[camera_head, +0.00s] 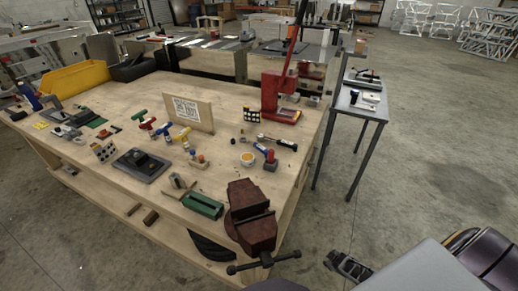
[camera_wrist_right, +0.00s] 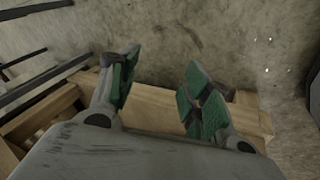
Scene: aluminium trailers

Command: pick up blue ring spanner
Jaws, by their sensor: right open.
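My right gripper (camera_head: 348,265) is off the bench's front right side, low in the head view and well apart from both blue things. In the wrist view, its green-padded fingers (camera_wrist_right: 160,92) are spread and empty, with wood and concrete floor behind. My left gripper is not in view.
The wooden workbench (camera_head: 225,92) carries a dark red vice (camera_head: 250,215) at its front right corner, a red press (camera_head: 278,95), a sign board (camera_head: 188,112), a green box (camera_head: 203,205) and a yellow bin (camera_head: 75,78). A narrow side table (camera_head: 368,110) stands to the right.

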